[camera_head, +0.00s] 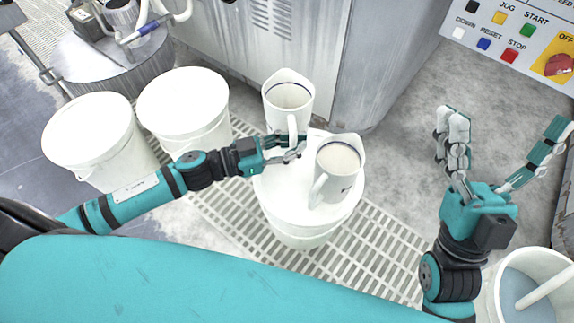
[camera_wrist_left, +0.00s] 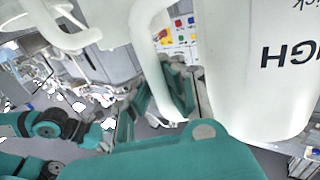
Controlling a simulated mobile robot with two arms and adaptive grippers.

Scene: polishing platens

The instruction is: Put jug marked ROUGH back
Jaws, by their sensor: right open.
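A white jug (camera_head: 288,97) with a dark line inside its rim is at the back edge of a white lidded bucket; I cannot tell whether it rests on the lid. Large in the left wrist view, this jug (camera_wrist_left: 255,85) shows upside-down letters ending in "GH", fitting ROUGH. A second white jug (camera_head: 338,165) stands on the lid in front; its small marking is unreadable. My left gripper (camera_head: 297,148) is at the back jug's handle, with fingers on either side; whether they grip is unclear. My right gripper (camera_head: 505,150) is open and empty at the right.
The bucket lid (camera_head: 285,185) has bare room left of the front jug. Two more lidded buckets (camera_head: 88,127) (camera_head: 183,98) stand left. A bucket of liquid (camera_head: 535,300) is at lower right. A metal cabinet (camera_head: 375,50) and control panel (camera_head: 520,40) stand behind.

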